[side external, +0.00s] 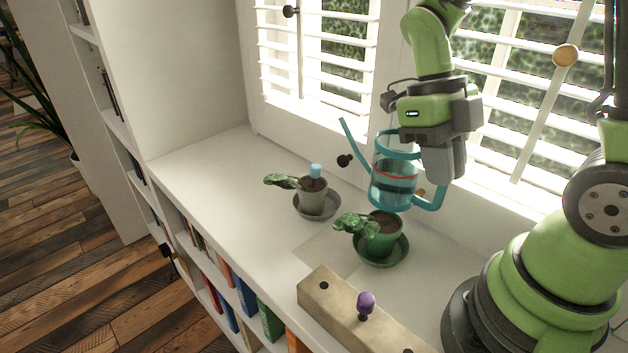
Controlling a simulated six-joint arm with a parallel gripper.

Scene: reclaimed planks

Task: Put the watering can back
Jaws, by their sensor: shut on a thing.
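The watering can (394,187) is teal with a clear body and a red line around it. Its thin spout (354,143) points up and to the left. It looks about upright and is held above and behind the green pot (378,238). My gripper (438,178) is shut on the can's handle at its right side; the fingertips are partly hidden. The green pot holds a leafy plant and stands in a green saucer (381,254). A grey pot (312,196) with a plant and a blue-topped piece (316,170) stands in a grey saucer (316,210), farther left.
A pale block (342,305) with dark holes and a purple-knobbed peg (366,301) lies at the front edge. A pale square patch (327,252) shows beside the green saucer. Shuttered windows stand behind. The white top (215,175) is clear at left; books fill shelves below.

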